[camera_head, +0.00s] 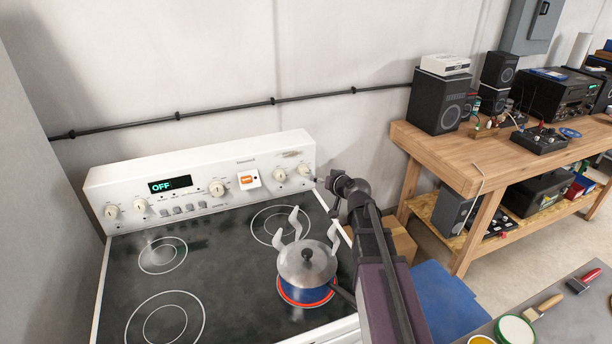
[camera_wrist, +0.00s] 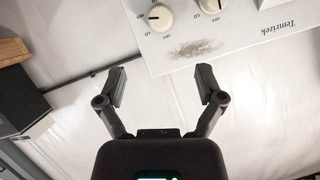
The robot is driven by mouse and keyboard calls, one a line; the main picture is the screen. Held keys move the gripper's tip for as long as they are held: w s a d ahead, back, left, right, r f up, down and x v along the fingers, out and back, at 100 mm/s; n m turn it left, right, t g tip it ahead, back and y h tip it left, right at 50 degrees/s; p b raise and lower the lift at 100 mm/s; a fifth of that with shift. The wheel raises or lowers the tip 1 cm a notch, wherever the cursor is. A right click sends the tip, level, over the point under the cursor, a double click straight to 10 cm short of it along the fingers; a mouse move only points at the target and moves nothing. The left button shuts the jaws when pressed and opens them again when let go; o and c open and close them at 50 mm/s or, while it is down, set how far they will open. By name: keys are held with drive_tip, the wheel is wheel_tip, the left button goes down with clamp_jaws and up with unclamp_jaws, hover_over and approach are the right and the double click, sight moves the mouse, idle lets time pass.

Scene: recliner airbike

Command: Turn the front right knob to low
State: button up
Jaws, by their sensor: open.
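Two white knobs sit at the right end of the stove's back panel: the rightmost knob (camera_head: 304,170) and the one left of it (camera_head: 279,175). In the wrist view, which is turned over, the rightmost knob (camera_wrist: 160,17) and its neighbour (camera_wrist: 211,4) show at the top edge, with "LO" and "OFF" marks. I cannot tell which one is the front right knob. My gripper (camera_head: 319,182) is beside the panel's right end. In the wrist view my gripper (camera_wrist: 161,82) is open and empty, its fingers apart from both knobs.
A lidded pot (camera_head: 307,269) stands on the stove's front right burner, which glows red. The panel also bears an orange switch (camera_head: 249,180), more knobs and a display (camera_head: 170,185) reading OFF. A workbench (camera_head: 440,160) with speakers stands to the right.

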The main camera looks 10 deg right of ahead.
sight(305, 172)
drive_tip(key=shift+w, duration=0.1)
idle(0.3)
drive_tip(key=b+x, duration=0.5)
drive_tip(key=x, duration=0.8)
drive_tip(key=shift+w+a+f, duration=0.1)
drive_tip(key=shift+w+a, duration=0.05)
drive_tip(key=shift+w, duration=0.1)
drive_tip(key=c, duration=1.1)
